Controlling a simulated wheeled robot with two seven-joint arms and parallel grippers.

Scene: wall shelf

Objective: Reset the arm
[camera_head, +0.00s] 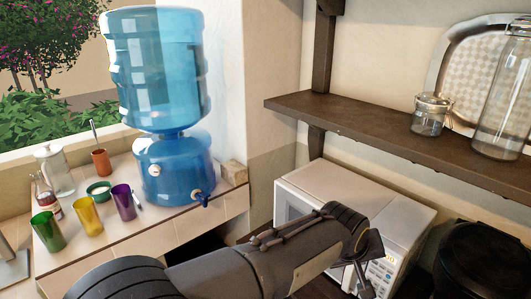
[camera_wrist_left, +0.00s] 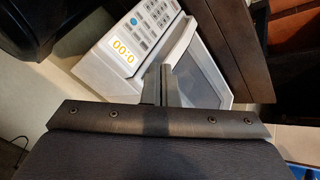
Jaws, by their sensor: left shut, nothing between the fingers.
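My left arm crosses the lower middle of the head view. Its gripper (camera_head: 366,278) is in front of the right part of the white microwave (camera_head: 345,195), near the keypad. In the left wrist view the two fingers (camera_wrist_left: 159,84) are together with nothing between them. Behind them that view shows the microwave (camera_wrist_left: 122,62), with its lit display and buttons, and its dark window beside the fingers. I cannot tell whether the fingertips touch it. My arm hides part of the microwave front. My right gripper is in neither view.
A dark wall shelf (camera_head: 350,120) above the microwave holds a small glass jar (camera_head: 430,115), a tall glass bottle (camera_head: 503,95) and a tray (camera_head: 455,52). A blue water dispenser (camera_head: 170,165) and several cups stand on the left counter (camera_head: 165,225). A black bin-like object (camera_head: 480,260) stands right.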

